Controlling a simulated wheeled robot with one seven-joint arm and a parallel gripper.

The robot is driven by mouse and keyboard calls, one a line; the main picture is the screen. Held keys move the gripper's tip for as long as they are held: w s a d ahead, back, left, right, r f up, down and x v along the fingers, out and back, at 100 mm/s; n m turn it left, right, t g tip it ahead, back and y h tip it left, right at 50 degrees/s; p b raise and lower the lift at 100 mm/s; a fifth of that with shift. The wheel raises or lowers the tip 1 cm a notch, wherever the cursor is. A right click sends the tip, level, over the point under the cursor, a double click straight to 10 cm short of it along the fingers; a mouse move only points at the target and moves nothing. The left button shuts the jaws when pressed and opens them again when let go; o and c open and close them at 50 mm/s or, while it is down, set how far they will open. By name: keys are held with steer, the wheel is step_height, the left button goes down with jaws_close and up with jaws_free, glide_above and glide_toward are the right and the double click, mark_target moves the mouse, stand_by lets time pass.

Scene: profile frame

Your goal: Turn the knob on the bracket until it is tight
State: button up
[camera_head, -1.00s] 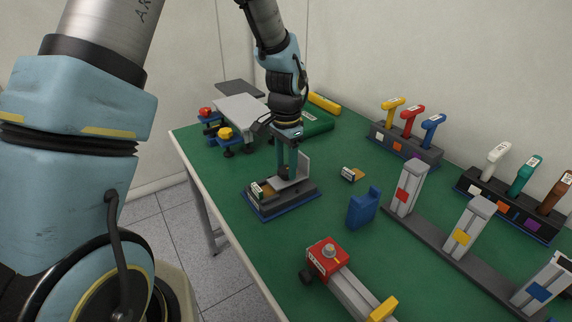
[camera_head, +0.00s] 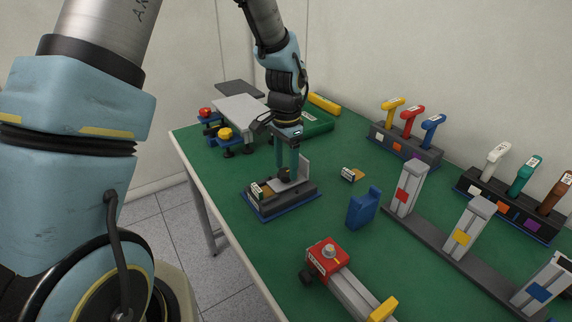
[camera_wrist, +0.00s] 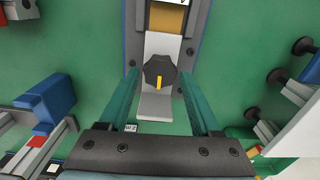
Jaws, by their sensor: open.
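The black knob (camera_wrist: 158,73) with a yellow mark sits on the light grey bracket (camera_wrist: 155,106) in the wrist view. In the head view the knob (camera_head: 285,174) shows small beside the bracket's upright plate (camera_head: 304,165). The bracket stands on a dark base (camera_head: 278,203) over a blue mat. My gripper (camera_wrist: 157,88) is open, with one teal finger on each side of the knob and a gap visible on both sides. My gripper (camera_head: 291,172) points down over the base in the head view. Its exact height over the knob is hard to tell.
A blue block (camera_head: 364,208) and a small labelled part (camera_head: 352,174) lie right of the base. A red-ended grey profile (camera_head: 328,257) lies in front. Posts (camera_head: 408,188) and tool racks (camera_head: 404,146) stand to the right. A grey plate fixture (camera_head: 240,109) stands behind left.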

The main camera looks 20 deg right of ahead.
mark_target(286, 172)
step_height(286, 172, up, 11)
steer(key=b, duration=0.1)
steer(key=shift+f+b, duration=0.2)
steer(key=shift+b, duration=0.2)
